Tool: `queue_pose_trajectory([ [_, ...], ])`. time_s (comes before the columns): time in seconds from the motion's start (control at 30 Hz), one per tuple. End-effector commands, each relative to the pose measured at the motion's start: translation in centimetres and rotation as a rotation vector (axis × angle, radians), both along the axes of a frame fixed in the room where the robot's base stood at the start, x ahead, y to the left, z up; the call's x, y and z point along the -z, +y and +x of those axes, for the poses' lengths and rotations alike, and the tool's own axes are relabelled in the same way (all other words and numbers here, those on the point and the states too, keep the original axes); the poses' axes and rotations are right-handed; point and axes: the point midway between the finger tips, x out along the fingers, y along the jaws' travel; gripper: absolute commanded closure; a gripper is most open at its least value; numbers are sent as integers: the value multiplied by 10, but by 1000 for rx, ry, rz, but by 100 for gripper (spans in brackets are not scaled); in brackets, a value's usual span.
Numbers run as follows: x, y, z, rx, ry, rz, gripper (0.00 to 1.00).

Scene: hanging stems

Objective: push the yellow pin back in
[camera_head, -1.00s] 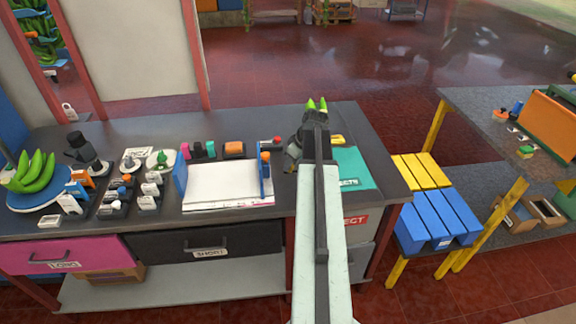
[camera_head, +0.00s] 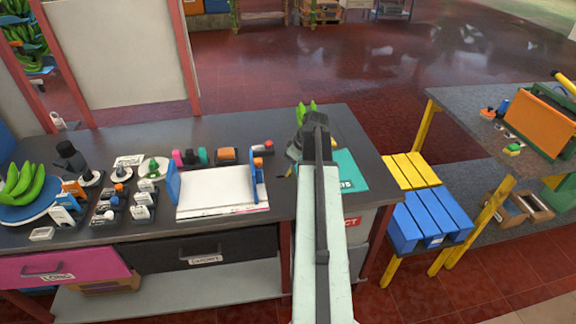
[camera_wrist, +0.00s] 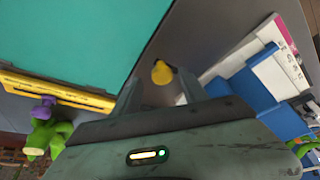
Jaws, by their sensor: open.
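The yellow pin shows in the wrist view as a small rounded yellow piece (camera_wrist: 162,73) on the grey bench top, between the teal mat and the tray with white sheets. My gripper (camera_wrist: 158,90) is open, and its two grey fingers stand either side of the yellow piece in the picture. I cannot tell whether they touch it or how high they are above it. In the camera_head view my gripper (camera_head: 309,125) is over the bench, and my arm hides the spot where the pin is.
The teal mat (camera_head: 350,170) lies right of my arm. The sheet tray with blue ends (camera_head: 215,190) is to the left. A yellow strip (camera_wrist: 55,90) borders the mat, with a purple and green item (camera_wrist: 45,130) beside it. A blue and yellow slatted stand (camera_head: 430,215) is at right.

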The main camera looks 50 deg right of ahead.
Motion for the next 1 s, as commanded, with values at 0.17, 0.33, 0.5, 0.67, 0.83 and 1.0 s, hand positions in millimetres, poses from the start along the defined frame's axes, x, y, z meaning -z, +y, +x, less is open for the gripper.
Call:
queue_pose_trajectory([
  [0.17, -40, -2, -12, 2, 1, 0, 49],
  [0.33, -60, -4, -22, 2, 1, -2, 49],
  [0.5, -59, -4, -23, 2, 1, -2, 49],
  [0.67, -58, -4, -23, 2, 1, -2, 49],
  [0.83, -58, -4, -23, 2, 1, -2, 49],
  [1.0, -58, -5, -24, 3, 1, -1, 49],
])
